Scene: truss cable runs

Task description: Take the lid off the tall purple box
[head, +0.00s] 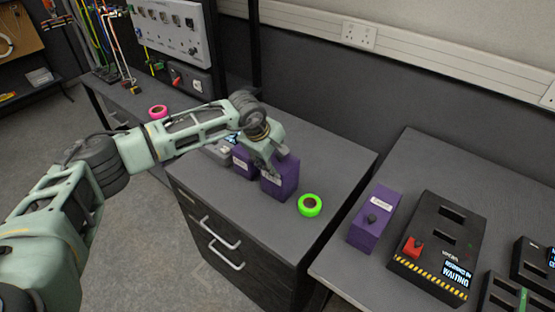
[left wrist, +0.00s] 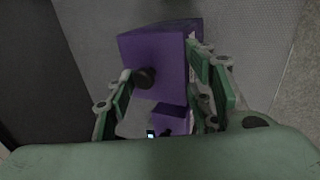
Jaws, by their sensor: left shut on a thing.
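The tall purple box (head: 285,184) stands on the grey cabinet top, with a white label on its front. My left gripper (head: 273,170) is over it from above, its fingers at the top of the box. In the left wrist view the fingers (left wrist: 160,85) are wide apart, one on each side of the purple top (left wrist: 172,55), which has a round black knob (left wrist: 146,78). I see no seam, so I cannot tell whether the fingers hold only the lid. My right gripper is not in view.
A smaller purple box (head: 243,161) stands close on the left. A green tape roll (head: 310,205) lies to the right, a pink one (head: 158,112) farther left. On the right-hand table are another purple box (head: 374,222) and a black device (head: 438,240).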

